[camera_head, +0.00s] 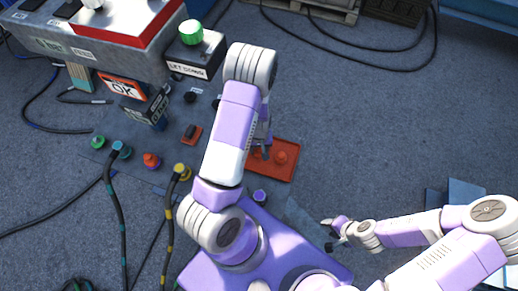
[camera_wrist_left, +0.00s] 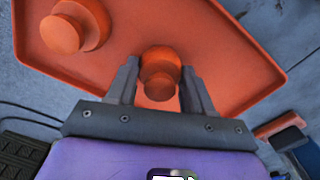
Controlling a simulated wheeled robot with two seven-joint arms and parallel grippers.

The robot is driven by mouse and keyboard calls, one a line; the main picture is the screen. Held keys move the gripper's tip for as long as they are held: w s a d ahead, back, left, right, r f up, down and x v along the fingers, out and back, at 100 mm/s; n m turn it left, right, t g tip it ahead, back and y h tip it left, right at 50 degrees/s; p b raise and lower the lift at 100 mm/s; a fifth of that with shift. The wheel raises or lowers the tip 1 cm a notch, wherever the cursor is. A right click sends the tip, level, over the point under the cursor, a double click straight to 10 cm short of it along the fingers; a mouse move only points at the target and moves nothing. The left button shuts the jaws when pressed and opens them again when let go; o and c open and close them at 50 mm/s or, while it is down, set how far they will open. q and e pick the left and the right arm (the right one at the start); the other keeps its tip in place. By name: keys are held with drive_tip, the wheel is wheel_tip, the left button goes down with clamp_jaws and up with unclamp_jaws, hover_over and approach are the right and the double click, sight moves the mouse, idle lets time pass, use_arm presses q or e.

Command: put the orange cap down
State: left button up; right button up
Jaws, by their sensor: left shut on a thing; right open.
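My left gripper (camera_head: 264,150) is over the left part of a shallow orange tray (camera_head: 288,144), partly hidden by my arm. In the left wrist view its two fingers (camera_wrist_left: 160,88) are shut on a round orange cap (camera_wrist_left: 160,62), with the tray (camera_wrist_left: 225,50) right beneath. I cannot tell whether the cap touches the tray floor. A second orange cap (camera_head: 281,157) sits in the tray; it also shows in the left wrist view (camera_wrist_left: 75,27), apart from the held one. My right gripper (camera_head: 333,234) is open and empty, low and right of the tray.
A box with a green button (camera_head: 190,32) stands behind. Open floor lies right.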

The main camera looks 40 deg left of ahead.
use_arm(q)
drive_tip(key=shift+f, duration=0.2)
drive_tip(key=o, duration=1.2)
drive_tip(key=shift+c, duration=0.2)
drive_tip(key=shift+r, duration=0.25)
wheel_tip(320, 180, up, 12)
drive_tip(key=p, duration=0.4)
